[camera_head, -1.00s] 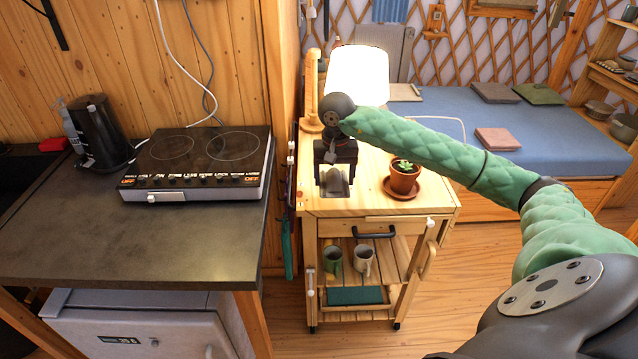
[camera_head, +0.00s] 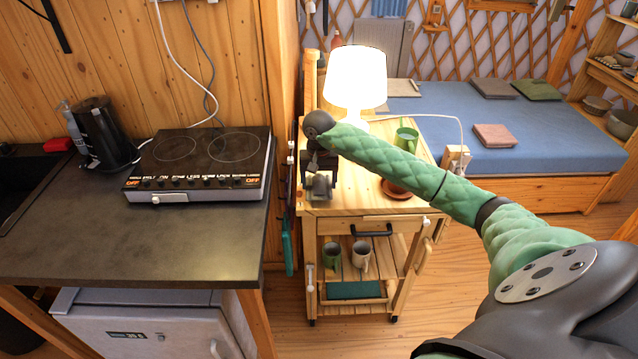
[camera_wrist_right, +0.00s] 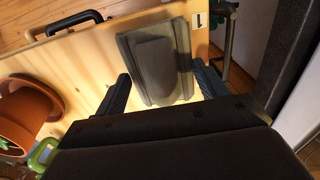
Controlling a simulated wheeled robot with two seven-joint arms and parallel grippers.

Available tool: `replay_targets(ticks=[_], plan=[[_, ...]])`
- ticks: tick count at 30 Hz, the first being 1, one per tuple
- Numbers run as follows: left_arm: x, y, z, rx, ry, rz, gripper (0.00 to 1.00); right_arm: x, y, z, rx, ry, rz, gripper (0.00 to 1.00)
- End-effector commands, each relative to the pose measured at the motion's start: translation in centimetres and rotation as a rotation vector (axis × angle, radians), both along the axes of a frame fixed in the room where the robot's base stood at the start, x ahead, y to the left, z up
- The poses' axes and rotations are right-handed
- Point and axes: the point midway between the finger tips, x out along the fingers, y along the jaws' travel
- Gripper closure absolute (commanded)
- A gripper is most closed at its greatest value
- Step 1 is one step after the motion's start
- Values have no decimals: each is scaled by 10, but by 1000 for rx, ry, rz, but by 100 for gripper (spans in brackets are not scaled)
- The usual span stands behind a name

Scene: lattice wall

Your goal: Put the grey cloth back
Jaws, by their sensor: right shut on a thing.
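The grey cloth (camera_head: 322,185) is a small folded bundle at the front left of the wooden cart's top (camera_head: 350,200). My right gripper (camera_head: 320,176) reaches down over it and is shut on it. In the right wrist view the folded cloth (camera_wrist_right: 155,60) shows between the two dark fingers, with pale wood around it. I cannot tell whether the cloth touches the top or hangs just above it. My left gripper is not in view.
A lit lamp (camera_head: 355,80) and a green mug (camera_head: 405,138) stand on the cart behind my arm. A terracotta pot (camera_wrist_right: 30,110) stands beside the gripper. Left is a counter (camera_head: 130,235) with a hob (camera_head: 200,165); mugs (camera_head: 361,256) sit on the lower shelf.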

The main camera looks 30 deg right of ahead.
Motion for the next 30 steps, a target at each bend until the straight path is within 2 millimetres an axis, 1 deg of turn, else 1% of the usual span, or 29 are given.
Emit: replay_targets(ticks=[4, 9, 17, 26, 27, 29, 30], plan=[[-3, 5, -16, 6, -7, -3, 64, 0, 0, -11, 1, 2, -1, 50], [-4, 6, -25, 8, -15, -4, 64, 0, 0, -19, 0, 0, 0, 50], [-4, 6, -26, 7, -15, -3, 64, 0, 0, -20, -1, -1, 0, 50], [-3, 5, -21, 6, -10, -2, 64, 0, 0, -22, -1, -1, 0, 50], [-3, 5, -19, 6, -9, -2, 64, 0, 0, -22, -1, -1, 0, 26], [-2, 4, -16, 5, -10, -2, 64, 0, 0, -22, -1, -1, 0, 15], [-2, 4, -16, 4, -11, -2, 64, 0, 0, -22, -1, -1, 0, 7]])
